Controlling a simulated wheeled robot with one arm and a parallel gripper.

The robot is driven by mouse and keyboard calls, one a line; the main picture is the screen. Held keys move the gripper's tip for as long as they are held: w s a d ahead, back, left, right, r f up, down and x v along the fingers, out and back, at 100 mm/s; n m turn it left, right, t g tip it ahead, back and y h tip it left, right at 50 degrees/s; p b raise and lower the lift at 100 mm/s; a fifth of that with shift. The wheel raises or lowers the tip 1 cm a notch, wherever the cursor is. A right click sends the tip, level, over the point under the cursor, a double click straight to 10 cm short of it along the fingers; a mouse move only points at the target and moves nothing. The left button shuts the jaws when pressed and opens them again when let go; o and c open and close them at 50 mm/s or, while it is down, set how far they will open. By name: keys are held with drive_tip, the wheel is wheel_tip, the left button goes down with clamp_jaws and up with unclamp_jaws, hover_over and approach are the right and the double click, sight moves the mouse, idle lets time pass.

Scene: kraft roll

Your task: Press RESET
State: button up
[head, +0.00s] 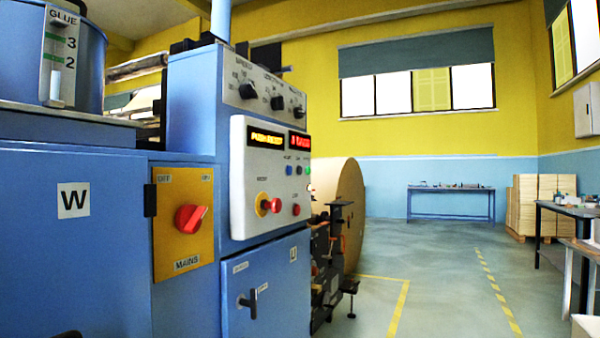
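The light grey control panel (247,224) is on the front of the blue machine. Its amber display (266,138) seems to read "PUSH RESET", and a red display (299,142) beside it is hard to read. A red mushroom knob (271,205) stands out from a yellow collar. The button labels are too small to tell which is RESET. My gripper is not in view.
A red MAINS switch (190,218) on a yellow plate and a blue door with a dark handle (250,301) sit near the panel. Dark knobs (247,91) are above it. A large brown roll (350,215) stands behind. The floor to the right (440,275) is open.

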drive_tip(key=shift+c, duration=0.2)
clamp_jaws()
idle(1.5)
